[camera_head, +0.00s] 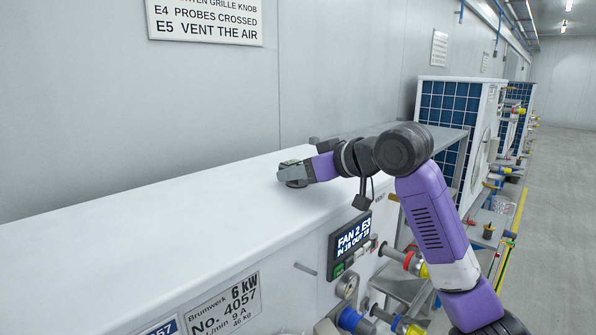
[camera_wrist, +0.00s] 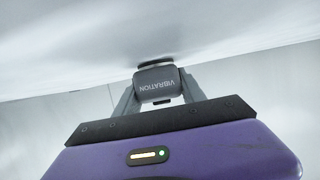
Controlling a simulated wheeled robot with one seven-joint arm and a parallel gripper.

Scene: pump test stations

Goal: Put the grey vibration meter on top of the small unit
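A dark round foot on the meter meets or nearly meets a white surface; I cannot tell which. In the head view my gripper (camera_head: 292,172) is low over the white top of the near unit (camera_head: 190,230), close to its right end. The meter there is mostly hidden by the gripper. The near unit is marked 6 kW, No. 4057; I cannot tell if it is the small unit.
The near unit's front has a display (camera_head: 350,242) reading "FAN 2 E3", with a gauge and coloured hoses below. A grey shelf edge (camera_head: 445,138) lies behind my arm. Units with blue grilles (camera_head: 450,110) stand farther right. The white top to the left is bare.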

